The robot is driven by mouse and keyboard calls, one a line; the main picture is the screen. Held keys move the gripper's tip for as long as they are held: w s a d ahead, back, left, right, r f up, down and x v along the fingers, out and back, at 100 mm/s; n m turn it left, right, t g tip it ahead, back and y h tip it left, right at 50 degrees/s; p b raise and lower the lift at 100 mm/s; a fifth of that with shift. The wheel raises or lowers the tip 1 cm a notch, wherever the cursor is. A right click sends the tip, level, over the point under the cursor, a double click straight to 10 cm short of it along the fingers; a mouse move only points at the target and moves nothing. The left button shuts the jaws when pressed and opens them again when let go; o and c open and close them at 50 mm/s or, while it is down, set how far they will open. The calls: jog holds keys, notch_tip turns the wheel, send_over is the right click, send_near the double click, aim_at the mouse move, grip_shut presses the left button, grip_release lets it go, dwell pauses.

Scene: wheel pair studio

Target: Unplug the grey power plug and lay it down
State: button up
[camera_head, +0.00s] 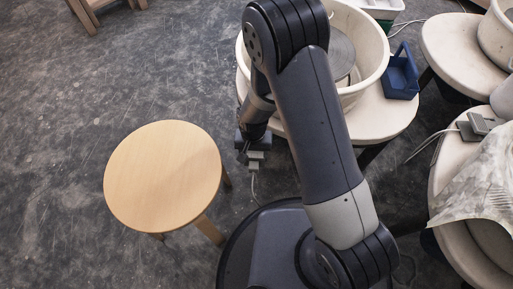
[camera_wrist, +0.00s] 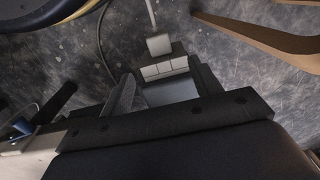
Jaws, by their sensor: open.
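The grey power plug (camera_head: 257,156) is at the tip of my gripper (camera_head: 251,145) in the head view, beside the rim of the near wheel table. Its light cord hangs down from it. In the wrist view the plug (camera_wrist: 165,67) has a ribbed light-grey end and lies between the two fingers of my gripper (camera_wrist: 168,88). The fingers are open around it; I cannot tell whether either touches it. The cord leads away toward the top of the wrist view. No socket can be made out at the plug; whether it is plugged in cannot be told.
A round wooden stool (camera_head: 162,175) with a bare top stands left of my gripper. The near wheel table (camera_head: 385,118) carries a cream basin (camera_head: 376,62) and a blue tray (camera_head: 401,73). On the right table (camera_head: 446,180) lie a grey corded device (camera_head: 479,124) and a cloth.

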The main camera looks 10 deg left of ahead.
aim_at(254, 164)
notch_tip(254, 164, down, 10)
jog(key=b, duration=0.3)
jog(key=shift+f, duration=0.25)
jog(key=shift+c, duration=0.2)
jog(key=c, duration=1.1)
